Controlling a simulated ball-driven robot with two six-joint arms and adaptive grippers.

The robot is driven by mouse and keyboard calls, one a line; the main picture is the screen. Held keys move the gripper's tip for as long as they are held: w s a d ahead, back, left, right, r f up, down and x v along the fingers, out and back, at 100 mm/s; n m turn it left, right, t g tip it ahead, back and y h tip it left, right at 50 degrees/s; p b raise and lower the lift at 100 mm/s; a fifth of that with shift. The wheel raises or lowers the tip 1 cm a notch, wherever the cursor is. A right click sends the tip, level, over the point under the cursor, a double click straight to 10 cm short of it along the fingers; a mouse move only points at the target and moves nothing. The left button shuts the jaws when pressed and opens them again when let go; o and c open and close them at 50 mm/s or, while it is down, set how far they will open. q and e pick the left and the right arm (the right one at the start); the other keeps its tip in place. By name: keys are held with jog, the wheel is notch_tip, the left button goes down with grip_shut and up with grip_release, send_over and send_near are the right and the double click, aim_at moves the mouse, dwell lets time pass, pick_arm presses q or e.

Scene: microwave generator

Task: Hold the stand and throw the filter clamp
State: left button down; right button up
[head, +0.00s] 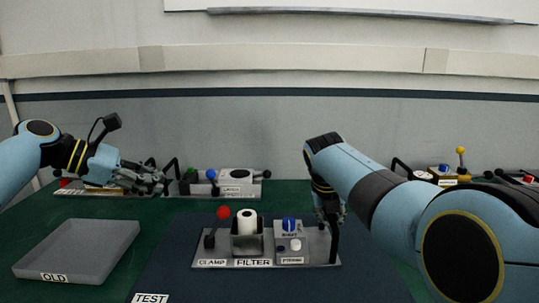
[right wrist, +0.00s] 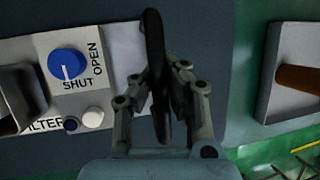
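The grey stand (head: 215,251) lies on the dark blue mat and carries labels reading CLAMP and FILTER. The clamp lever has a red ball (head: 223,213) and leans up and right from a black base. A white cylindrical filter (head: 247,222) sits upright in a grey holder. My right gripper (head: 328,212) is at the stand's right end. In the right wrist view, the right gripper (right wrist: 164,82) has its fingers closed in on both sides of the black handle (right wrist: 155,40). My left gripper (head: 160,180) is at the back left, away from the clamp; its finger opening is unclear.
A blue knob (head: 290,225) marked SHUT and OPEN stands on the stand. An empty grey tray (head: 75,262) labelled OLD lies at the left. Other units with levers stand at the back left (head: 225,188) and back right (head: 447,182). The mat's front is clear.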

jog(key=o, duration=0.5)
